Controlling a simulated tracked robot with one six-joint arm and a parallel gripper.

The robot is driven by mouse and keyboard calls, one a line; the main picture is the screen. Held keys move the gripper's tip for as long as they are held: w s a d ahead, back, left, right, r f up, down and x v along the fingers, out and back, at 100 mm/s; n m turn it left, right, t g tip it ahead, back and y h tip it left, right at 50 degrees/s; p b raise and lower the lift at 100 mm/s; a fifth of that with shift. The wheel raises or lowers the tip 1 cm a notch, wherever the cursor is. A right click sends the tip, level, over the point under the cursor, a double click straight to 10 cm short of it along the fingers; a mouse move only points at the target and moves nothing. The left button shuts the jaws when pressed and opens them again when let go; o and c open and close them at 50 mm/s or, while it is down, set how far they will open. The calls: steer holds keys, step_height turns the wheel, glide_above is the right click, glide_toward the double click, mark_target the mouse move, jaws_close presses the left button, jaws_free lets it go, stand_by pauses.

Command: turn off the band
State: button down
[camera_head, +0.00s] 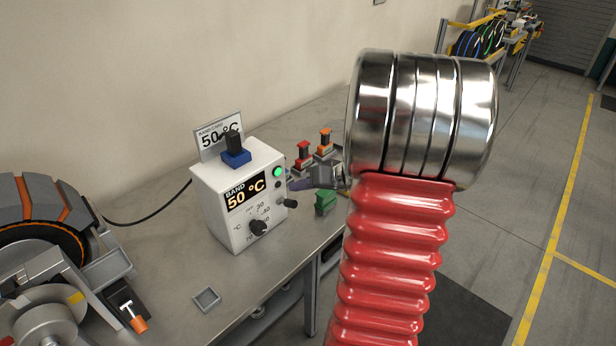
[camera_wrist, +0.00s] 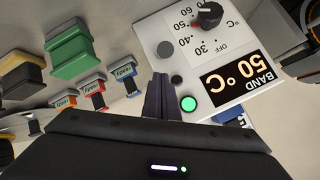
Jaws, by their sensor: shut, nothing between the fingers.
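The band's white control box (camera_head: 238,205) stands on the bench in the head view. Its display (camera_head: 246,194) reads BAND 50 °C and its green lamp (camera_head: 277,171) is lit. The dark dial (camera_head: 258,227) is on its front; in the wrist view the dial (camera_wrist: 208,15) has its red mark near 50, and OFF is printed on the scale. In the head view my gripper (camera_head: 299,185) is partly hidden by my arm.
A green-handled block (camera_head: 325,202) and red (camera_head: 304,155) and orange (camera_head: 324,143) handled pieces stand right of the box. A blue-based black piece (camera_head: 235,152) sits on top of it. A tyre machine (camera_head: 45,270) is at left. The bench before the box holds a small tray (camera_head: 206,300).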

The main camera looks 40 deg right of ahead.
steer(key=shift+s+a+f, duration=0.35)
steer(key=shift+a+f, duration=0.15)
steer(key=shift+f, duration=0.25)
steer(key=shift+s+d, duration=0.1)
